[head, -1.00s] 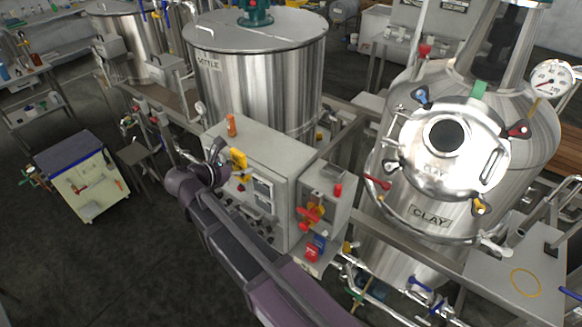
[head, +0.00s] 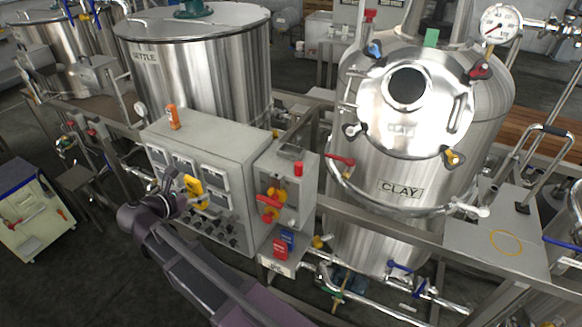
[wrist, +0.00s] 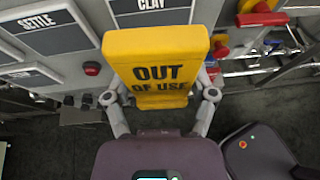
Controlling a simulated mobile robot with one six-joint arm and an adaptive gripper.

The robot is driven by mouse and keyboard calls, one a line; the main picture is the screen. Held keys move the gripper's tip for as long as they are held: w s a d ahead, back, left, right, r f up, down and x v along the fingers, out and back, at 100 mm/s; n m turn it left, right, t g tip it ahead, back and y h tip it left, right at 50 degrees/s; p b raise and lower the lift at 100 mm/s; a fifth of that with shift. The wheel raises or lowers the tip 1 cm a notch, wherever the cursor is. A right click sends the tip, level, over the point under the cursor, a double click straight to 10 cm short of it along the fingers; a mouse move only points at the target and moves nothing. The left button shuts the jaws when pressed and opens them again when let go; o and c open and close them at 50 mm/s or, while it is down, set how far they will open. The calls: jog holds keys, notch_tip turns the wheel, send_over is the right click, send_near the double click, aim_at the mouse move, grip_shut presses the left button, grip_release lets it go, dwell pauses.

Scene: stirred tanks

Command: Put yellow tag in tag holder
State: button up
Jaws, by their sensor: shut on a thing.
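The yellow tag (wrist: 158,50) reads "OUT OF USE" in the wrist view. My gripper (wrist: 160,88) is shut on it, with one finger at each side edge. In the head view the tag (head: 194,187) and my gripper (head: 178,194) are in front of the grey control panel's face. A small rack (head: 280,265) carrying a red tag (head: 280,249) and a blue tag (head: 289,237) is below the switch box, to the right of my gripper. It looks like the tag holder. Whether it has an empty slot is too small to tell.
The grey control panel (head: 215,148) has labelled displays and knobs. The switch box (head: 308,187) with red and yellow handles stands right of it. The CLAY tank (head: 385,220) and its piping are farther right. Open floor lies at lower left.

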aim_at(199, 205)
notch_tip(199, 205, down, 5)
jog(key=b, duration=0.3)
jog(key=shift+b, duration=0.35)
jog(key=shift+r, duration=0.1)
